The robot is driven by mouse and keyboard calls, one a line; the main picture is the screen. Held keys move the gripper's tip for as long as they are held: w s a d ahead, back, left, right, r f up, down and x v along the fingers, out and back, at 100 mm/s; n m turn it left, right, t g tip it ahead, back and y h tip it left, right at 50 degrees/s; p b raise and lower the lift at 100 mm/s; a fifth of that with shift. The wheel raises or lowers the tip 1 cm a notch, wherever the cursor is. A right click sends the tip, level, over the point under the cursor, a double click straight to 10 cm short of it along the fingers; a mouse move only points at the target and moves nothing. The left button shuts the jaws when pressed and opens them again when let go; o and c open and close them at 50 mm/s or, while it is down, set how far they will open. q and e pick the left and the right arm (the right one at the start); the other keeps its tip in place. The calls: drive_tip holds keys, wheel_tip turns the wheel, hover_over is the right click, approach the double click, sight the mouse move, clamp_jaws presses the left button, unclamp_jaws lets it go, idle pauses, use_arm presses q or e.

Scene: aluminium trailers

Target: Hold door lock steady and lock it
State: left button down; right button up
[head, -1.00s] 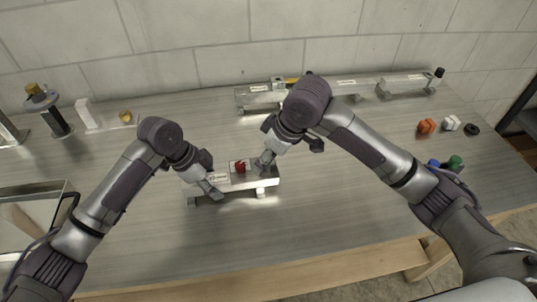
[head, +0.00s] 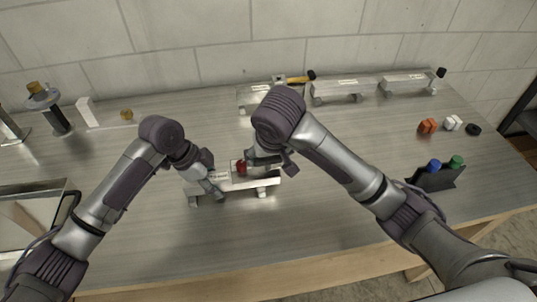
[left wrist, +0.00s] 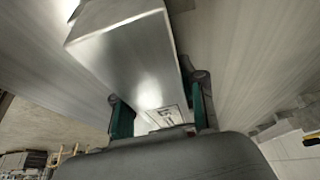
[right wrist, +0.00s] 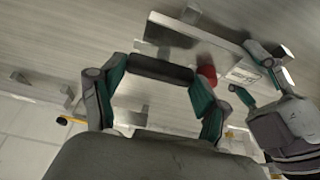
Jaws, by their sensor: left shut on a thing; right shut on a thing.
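The door lock is a silver metal bracket (head: 268,182) with a white label and a red part (head: 241,168), standing on short feet mid-table. My left gripper (head: 214,187) is shut on its left end; the left wrist view shows the fingers (left wrist: 160,118) on both sides of the metal box (left wrist: 125,45). My right gripper (head: 254,163) is at the red part from the right. In the right wrist view its fingers (right wrist: 158,88) have a dark bar (right wrist: 160,69) between their tips, and the red part (right wrist: 207,74) is beside one fingertip. The exact contact is partly hidden.
More metal brackets (head: 337,91) stand along the back wall, with a yellow-and-black tool (head: 297,78). A dark holder (head: 437,179) with blue and green caps is at right, near orange (head: 428,125) and white pieces. The front middle is clear.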

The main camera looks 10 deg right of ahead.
drive_tip(key=shift+m, duration=0.3)
idle(0.4)
drive_tip(key=o, duration=1.2)
drive_tip(key=shift+c, duration=0.2)
drive_tip(key=v, duration=1.2)
drive_tip(key=shift+a, duration=0.15)
